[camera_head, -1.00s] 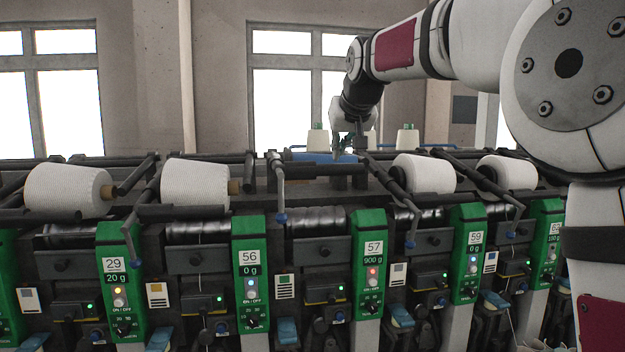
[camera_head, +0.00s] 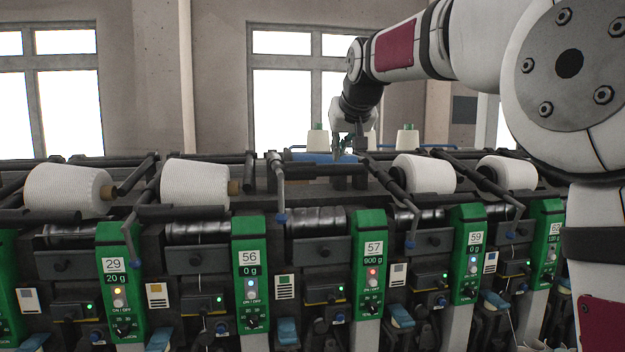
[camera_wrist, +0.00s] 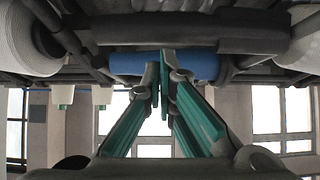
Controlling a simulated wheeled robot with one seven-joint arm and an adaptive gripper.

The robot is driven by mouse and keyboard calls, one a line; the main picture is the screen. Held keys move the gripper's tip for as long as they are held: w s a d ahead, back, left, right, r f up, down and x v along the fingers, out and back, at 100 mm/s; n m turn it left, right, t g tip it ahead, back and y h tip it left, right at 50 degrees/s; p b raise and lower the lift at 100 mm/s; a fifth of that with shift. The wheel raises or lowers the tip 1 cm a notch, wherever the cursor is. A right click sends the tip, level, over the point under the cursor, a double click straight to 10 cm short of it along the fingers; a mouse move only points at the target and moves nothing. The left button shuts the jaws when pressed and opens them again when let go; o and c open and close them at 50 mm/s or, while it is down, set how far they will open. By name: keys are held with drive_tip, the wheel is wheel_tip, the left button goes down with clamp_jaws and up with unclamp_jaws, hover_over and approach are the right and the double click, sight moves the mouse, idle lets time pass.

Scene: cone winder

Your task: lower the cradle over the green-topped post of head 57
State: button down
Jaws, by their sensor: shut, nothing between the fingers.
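The green-topped post of head 57 (camera_head: 372,226) stands upright front of centre, its label reading 57 and 900 g, with a red light. Behind it, a blue tube (camera_head: 312,157) sits among dark bars that look like the cradle (camera_head: 325,169); I cannot clearly tell the cradle's arms apart. My gripper (camera_head: 345,153) is over the right part of the blue tube. In the wrist view my teal fingers (camera_wrist: 164,70) are together and empty, overlapping the blue tube (camera_wrist: 203,66). Whether they touch it is unclear. A dark bar (camera_wrist: 180,34) runs beside the tube.
White cones sit on neighbouring heads: one at head 56 (camera_head: 195,185), one at head 59 (camera_head: 424,173) and another further right (camera_head: 508,173). A grey rod with a blue tip (camera_head: 280,190) hangs left of head 57. Windows and wall lie behind the machine.

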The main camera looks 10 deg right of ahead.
sight(339, 170)
drive_tip(key=shift+f+b, duration=1.55)
drive_tip(key=shift+f, duration=1.2)
drive_tip(key=s+r+p, duration=0.4)
drive_tip(key=r+p, duration=0.1)
drive_tip(key=r, duration=0.2)
drive_tip(key=shift+r, duration=0.1)
drive_tip(key=s+f+g, duration=0.1)
drive_tip(key=s+f, duration=0.6)
drive_tip(key=s, duration=0.6)
drive_tip(key=s+f+g, duration=0.2)
drive_tip(key=s+f, duration=0.5)
drive_tip(key=s, duration=0.6)
drive_tip(key=s+f+g, duration=0.1)
drive_tip(key=s+f, duration=0.6)
drive_tip(key=s, duration=0.7)
drive_tip(key=shift+f+g, duration=0.4)
